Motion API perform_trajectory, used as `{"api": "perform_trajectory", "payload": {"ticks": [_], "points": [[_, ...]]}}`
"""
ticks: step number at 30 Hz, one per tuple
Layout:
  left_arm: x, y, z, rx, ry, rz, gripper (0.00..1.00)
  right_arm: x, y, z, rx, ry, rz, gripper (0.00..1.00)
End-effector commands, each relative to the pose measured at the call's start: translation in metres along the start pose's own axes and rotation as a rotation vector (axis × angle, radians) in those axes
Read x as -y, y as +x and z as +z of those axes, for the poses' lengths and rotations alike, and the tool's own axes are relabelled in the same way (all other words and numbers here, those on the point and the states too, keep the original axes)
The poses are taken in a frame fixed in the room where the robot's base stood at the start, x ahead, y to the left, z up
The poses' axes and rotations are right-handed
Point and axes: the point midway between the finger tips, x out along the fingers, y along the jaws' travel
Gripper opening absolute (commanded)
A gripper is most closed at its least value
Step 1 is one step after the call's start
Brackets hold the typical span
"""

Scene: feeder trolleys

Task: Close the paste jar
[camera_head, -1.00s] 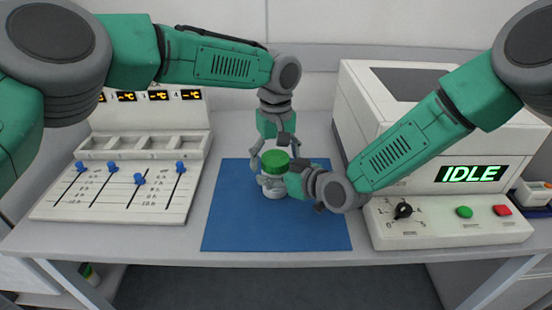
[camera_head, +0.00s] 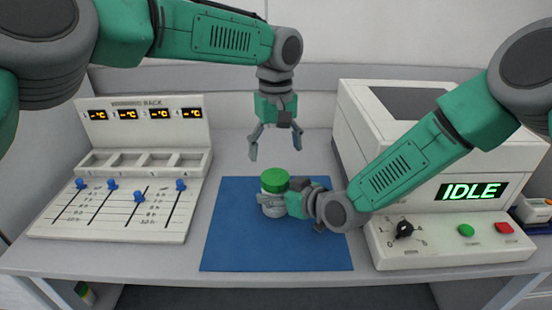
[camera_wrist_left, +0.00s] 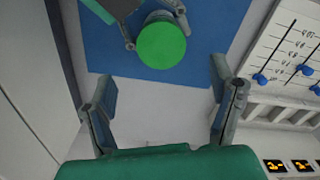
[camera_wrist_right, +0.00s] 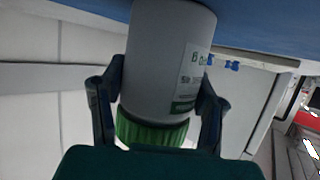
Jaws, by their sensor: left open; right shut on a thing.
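The paste jar (camera_head: 273,205) is a white jar with a label, upright at the blue mat (camera_head: 225,248) in the head view. A green lid (camera_head: 275,180) sits on its top. My right gripper (camera_head: 277,204) is shut around the jar's body from the right; the right wrist view shows the jar (camera_wrist_right: 168,65) between its fingers, with the green lid (camera_wrist_right: 150,130) at the bottom. My left gripper (camera_head: 272,150) is open and empty above and behind the jar. The left wrist view shows the green lid (camera_wrist_left: 161,45) beyond its open fingers. I cannot tell how tightly the lid sits.
A rack panel with blue sliders (camera_head: 120,205) stands on the left. A white machine reading IDLE (camera_head: 440,190), with a knob and green and red buttons, stands on the right. The mat is otherwise clear.

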Motion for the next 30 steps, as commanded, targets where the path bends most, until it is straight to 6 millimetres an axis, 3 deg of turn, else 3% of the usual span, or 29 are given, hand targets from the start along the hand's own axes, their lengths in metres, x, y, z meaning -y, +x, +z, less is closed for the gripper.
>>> {"api": "perform_trajectory", "payload": {"ticks": [10,21,30], "points": [[0.0,0.009,0.0,0.002,0.0,-0.002,0.78,0.0,0.0,0.0,0.001,0.0,-0.001,0.0],[0.001,0.064,0.0,0.004,-0.001,-0.002,0.78,0.0,0.0,0.0,0.0,0.0,0.0,0.0],[0.0,0.082,0.0,0.001,-0.001,0.0,0.78,0.0,0.0,0.0,0.0,0.0,0.0,0.0]]}}
